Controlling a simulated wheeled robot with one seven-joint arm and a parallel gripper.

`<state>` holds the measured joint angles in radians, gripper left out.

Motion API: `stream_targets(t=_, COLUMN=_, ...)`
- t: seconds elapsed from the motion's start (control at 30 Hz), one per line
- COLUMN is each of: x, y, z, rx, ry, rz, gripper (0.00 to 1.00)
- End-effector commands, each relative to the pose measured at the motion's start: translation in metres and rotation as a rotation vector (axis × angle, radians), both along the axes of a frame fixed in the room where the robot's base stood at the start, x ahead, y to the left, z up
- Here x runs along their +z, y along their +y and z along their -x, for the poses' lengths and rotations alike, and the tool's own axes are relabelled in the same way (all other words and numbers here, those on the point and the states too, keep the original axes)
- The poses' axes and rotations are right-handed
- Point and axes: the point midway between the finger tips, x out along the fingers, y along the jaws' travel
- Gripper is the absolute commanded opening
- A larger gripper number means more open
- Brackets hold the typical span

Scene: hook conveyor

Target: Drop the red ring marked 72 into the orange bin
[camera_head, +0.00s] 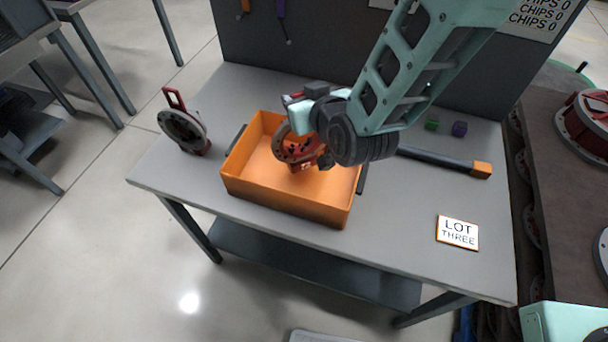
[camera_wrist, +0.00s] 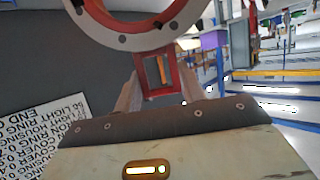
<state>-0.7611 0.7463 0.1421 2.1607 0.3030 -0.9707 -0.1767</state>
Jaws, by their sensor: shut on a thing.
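The red ring (camera_head: 281,152) has a grey face, and a small label that looks like 72 shows at its lower side. My gripper (camera_head: 297,104) is shut on this ring's red handle. In the wrist view, the handle sits between my gripper's two fingers (camera_wrist: 158,82), and the ring (camera_wrist: 112,37) extends beyond them. The orange bin (camera_head: 285,200) stands on the grey table. In the head view the ring appears over the bin's inside, its lower part within the rim outline. I cannot tell its height above the bin floor. My wrist hides part of the bin's right back.
Another red-handled ring (camera_head: 183,131) stands left of the bin on the grey table (camera_head: 410,215). A dark bar with an orange end (camera_head: 481,169), small green (camera_head: 432,124) and purple (camera_head: 460,129) blocks and a LOT THREE card (camera_head: 458,232) lie to the right.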

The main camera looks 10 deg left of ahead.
Motion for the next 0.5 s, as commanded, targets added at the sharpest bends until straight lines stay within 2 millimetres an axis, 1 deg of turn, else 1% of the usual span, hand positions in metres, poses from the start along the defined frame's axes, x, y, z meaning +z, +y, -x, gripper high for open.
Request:
stream_targets(t=0.1, x=-0.0056, y=0.0008, z=-0.0007, rx=0.000, ry=-0.005, rz=-0.004, gripper=0.00)
stream_targets(t=0.37, x=-0.0056, y=0.0008, z=-0.0008, rx=0.000, ry=-0.005, rz=-0.004, gripper=0.00)
stream_targets(t=0.4, x=-0.0054, y=0.0008, z=-0.0008, rx=0.000, ry=-0.005, rz=-0.004, gripper=0.45)
stream_targets(t=0.47, x=-0.0056, y=0.0008, z=-0.0007, rx=0.000, ry=-0.004, rz=-0.003, gripper=0.62)
stream_targets(t=0.5, x=-0.0059, y=0.0007, z=-0.0006, rx=0.000, ry=-0.004, rz=-0.003, gripper=0.65)
